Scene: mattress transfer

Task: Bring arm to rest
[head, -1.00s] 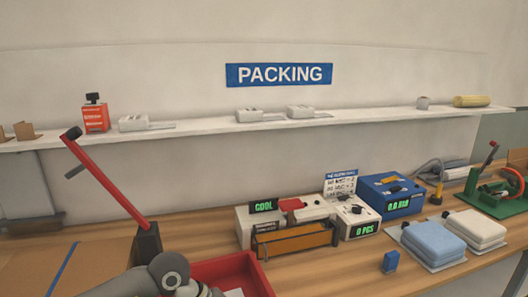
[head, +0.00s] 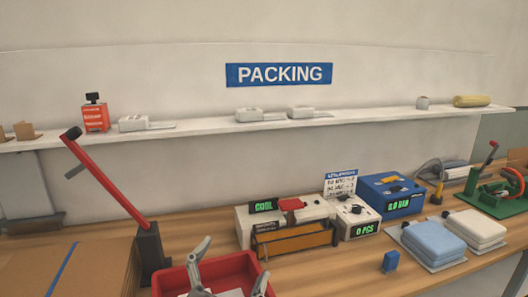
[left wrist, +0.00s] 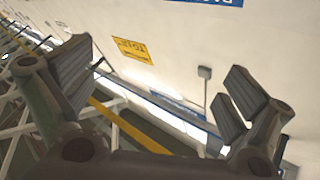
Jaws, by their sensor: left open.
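My left gripper (head: 231,266) shows at the bottom of the head view, in front of and partly over the red bin (head: 236,262). Its two grey fingers stand apart and point upward. In the left wrist view the gripper (left wrist: 160,90) has its pads wide apart with nothing between them. Beyond them are the pale wall and a yellow sign (left wrist: 132,50). The rest of the left arm is below the head view. My right gripper is not in view.
A red-handled lever press (head: 148,245) stands left of the bin, with cardboard (head: 90,265) beside it. A heat sealer (head: 290,240), a blue box (head: 393,198) and blue (head: 433,240) and white (head: 475,228) pads stand to the right. The table's right front is mostly clear.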

